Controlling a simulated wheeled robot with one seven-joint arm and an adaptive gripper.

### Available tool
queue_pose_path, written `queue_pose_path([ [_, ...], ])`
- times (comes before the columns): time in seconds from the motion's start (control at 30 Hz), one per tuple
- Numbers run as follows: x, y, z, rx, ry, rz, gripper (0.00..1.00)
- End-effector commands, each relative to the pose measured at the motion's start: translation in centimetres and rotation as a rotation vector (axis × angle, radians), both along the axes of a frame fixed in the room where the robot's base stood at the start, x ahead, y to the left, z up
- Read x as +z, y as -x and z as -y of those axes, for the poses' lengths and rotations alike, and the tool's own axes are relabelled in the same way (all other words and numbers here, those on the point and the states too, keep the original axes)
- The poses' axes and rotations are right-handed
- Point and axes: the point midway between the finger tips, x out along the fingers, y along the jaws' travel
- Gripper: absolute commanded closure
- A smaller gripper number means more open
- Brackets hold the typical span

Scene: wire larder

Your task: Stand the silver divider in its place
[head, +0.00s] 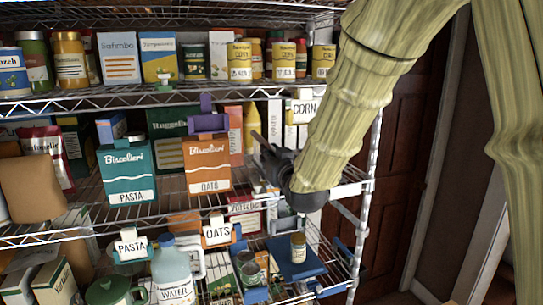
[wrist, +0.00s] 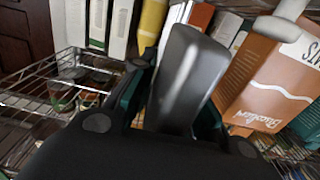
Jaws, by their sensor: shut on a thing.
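The silver divider (wrist: 188,85) is a smooth grey panel with a rounded top, tilted in the wrist view. My gripper (wrist: 165,108) is shut on it, with dark fingers on either side. Its lower end is hidden by my gripper. In the head view my gripper (head: 265,160) is at the right part of the middle shelf (head: 180,205), to the right of the orange oats box (head: 207,165). The divider cannot be told apart from my dark gripper there. The oats box (wrist: 265,85) is close on the right in the wrist view.
A yellow bottle (head: 251,128) and white boxes stand beyond my gripper. A CORN label (head: 305,108) hangs above. A blue tray (head: 295,262) and water jug (head: 172,270) are below.

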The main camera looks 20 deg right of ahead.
Motion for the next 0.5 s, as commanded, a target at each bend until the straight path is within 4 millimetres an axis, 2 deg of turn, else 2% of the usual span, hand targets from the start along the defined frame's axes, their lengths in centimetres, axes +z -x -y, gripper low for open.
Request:
queue_pose_path([
  [0.5, -1.04, 0.0, 0.0, 0.0, 0.0, 0.001, 1.0],
])
